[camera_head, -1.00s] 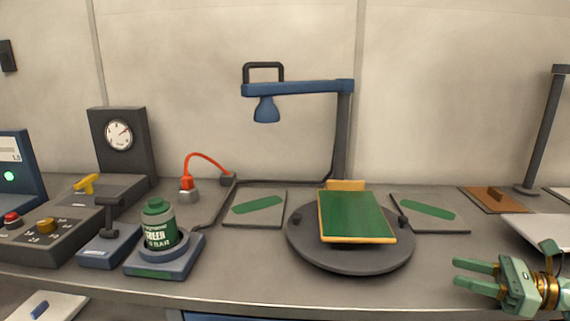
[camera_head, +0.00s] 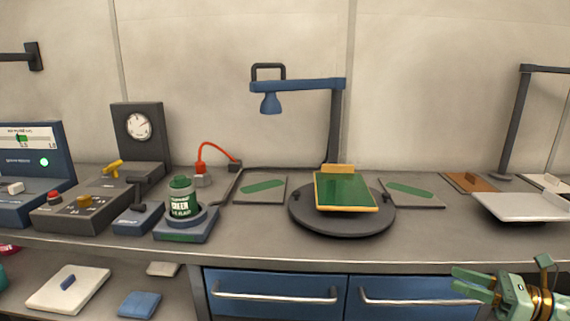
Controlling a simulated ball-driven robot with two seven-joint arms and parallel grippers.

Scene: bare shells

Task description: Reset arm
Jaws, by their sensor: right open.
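My right gripper (camera_head: 476,284) is at the lower right of the head view. Its green fingers are apart and point left, with nothing between them. It shows in front of the blue drawers, below the line of the counter's front edge. My left gripper is out of view. A green panel with a yellow edge (camera_head: 345,192) rests tilted on a dark round turntable (camera_head: 341,224) on the counter. A green bottle (camera_head: 182,200) stands in a holder (camera_head: 187,230) to the left.
The grey counter (camera_head: 262,240) has free room in front of the holder and turntable. A blue lamp arm (camera_head: 300,86) reaches over the back. Control boxes (camera_head: 85,205) fill the left. A white tray (camera_head: 510,208) lies at right. Blue drawers (camera_head: 275,290) are below.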

